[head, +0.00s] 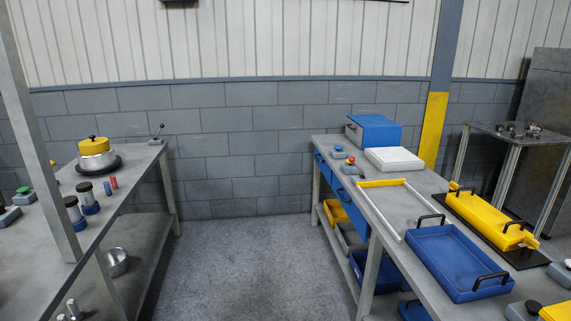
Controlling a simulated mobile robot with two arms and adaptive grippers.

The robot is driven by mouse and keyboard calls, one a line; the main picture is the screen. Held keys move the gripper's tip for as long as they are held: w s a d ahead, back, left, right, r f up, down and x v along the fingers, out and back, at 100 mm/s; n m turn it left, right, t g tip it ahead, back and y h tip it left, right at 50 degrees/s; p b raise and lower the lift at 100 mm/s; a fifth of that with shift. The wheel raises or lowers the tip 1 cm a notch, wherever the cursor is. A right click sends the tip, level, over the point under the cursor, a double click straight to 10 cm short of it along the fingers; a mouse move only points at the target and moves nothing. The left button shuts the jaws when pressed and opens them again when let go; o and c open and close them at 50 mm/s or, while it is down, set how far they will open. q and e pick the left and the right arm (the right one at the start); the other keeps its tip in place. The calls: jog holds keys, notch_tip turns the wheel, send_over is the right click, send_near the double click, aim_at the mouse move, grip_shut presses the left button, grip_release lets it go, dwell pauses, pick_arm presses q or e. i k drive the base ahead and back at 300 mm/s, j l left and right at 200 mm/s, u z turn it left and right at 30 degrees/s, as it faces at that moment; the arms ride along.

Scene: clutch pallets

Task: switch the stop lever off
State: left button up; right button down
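A small lever (159,131) with a dark knob stands on a grey base at the far right corner of the left workbench. It tilts up toward the right. It is the only lever I can make out, and any label on it is too small to read. Neither of my grippers shows in the head view.
The left workbench (135,170) carries a yellow-topped pot (95,155), black-capped cylinders and button boxes. The right workbench (385,225) holds a blue box (373,131), a blue tray (458,260) and a red button (350,160). A grey post rises at the left. The floor between is clear.

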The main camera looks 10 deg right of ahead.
aim_at(352, 159)
jog(key=i+l, duration=0.2)
jog(key=i, duration=0.4)
jog(key=i+l+z, duration=0.1)
jog(key=i, duration=0.45)
jog(key=i+l, duration=0.25)
jog(key=i, duration=0.35)
jog(key=l+z, duration=0.05)
